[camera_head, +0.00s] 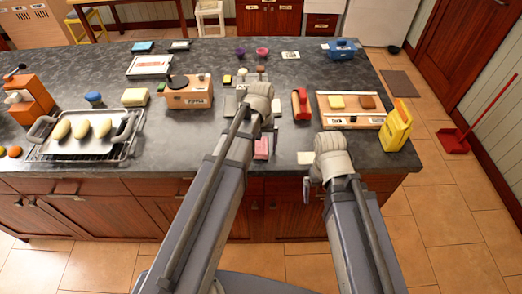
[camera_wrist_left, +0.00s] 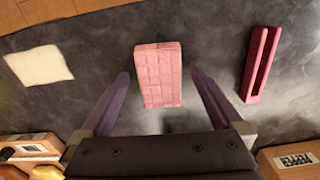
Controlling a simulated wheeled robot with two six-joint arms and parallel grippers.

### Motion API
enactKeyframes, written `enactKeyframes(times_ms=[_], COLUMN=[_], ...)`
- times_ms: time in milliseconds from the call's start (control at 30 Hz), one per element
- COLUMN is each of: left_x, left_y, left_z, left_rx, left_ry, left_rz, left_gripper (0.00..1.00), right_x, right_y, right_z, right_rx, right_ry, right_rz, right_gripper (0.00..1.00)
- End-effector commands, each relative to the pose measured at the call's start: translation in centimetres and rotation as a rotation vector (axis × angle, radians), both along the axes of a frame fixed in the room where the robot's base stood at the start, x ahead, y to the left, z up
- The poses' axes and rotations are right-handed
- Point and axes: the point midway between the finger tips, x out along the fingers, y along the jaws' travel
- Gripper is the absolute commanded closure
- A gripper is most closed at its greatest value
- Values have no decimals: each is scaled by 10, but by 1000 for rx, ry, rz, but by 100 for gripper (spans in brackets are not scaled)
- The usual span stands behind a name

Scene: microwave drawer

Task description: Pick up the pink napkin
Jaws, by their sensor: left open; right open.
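The pink napkin (camera_head: 261,148) lies flat on the dark counter near its front edge, partly hidden by my left arm in the head view. In the left wrist view the pink napkin (camera_wrist_left: 160,75) is a quilted rectangle between the spread fingers. My left gripper (camera_wrist_left: 161,82) is open and empty, and the gap between fingers and napkin cannot be judged exactly. In the head view my left wrist (camera_head: 259,100) hides its fingers. My right gripper (camera_head: 309,187) is open at the counter's front edge, right of the napkin.
A white napkin (camera_wrist_left: 38,63) and a dark pink slotted object (camera_wrist_left: 261,65) lie on either side of the pink napkin. A red-handled item (camera_head: 300,104), a toaster board (camera_head: 350,112) and a yellow box (camera_head: 397,128) stand to the right. A tray (camera_head: 62,145) is at left.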

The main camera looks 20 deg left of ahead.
Motion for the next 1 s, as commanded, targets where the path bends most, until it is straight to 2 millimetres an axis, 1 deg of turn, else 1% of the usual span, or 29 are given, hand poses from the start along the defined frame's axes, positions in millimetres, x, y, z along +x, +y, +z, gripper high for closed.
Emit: enactKeyframes(times_ms=[100, 133, 867, 900, 1000], left_x=[0, 0, 0, 0, 0], left_y=[0, 0, 0, 0, 0], left_z=[1, 1, 1, 1, 1], left_rx=[0, 0, 0, 0, 0], left_ry=[0, 0, 0, 0, 0], left_rz=[0, 0, 0, 0, 0], left_gripper=[0, 2, 84, 86, 86], right_x=[0, 0, 0, 0, 0], right_y=[0, 0, 0, 0, 0], right_z=[1, 1, 1, 1, 1], right_rx=[0, 0, 0, 0, 0], right_ry=[0, 0, 0, 0, 0], right_rz=[0, 0, 0, 0, 0], right_gripper=[0, 0, 0, 0, 0])
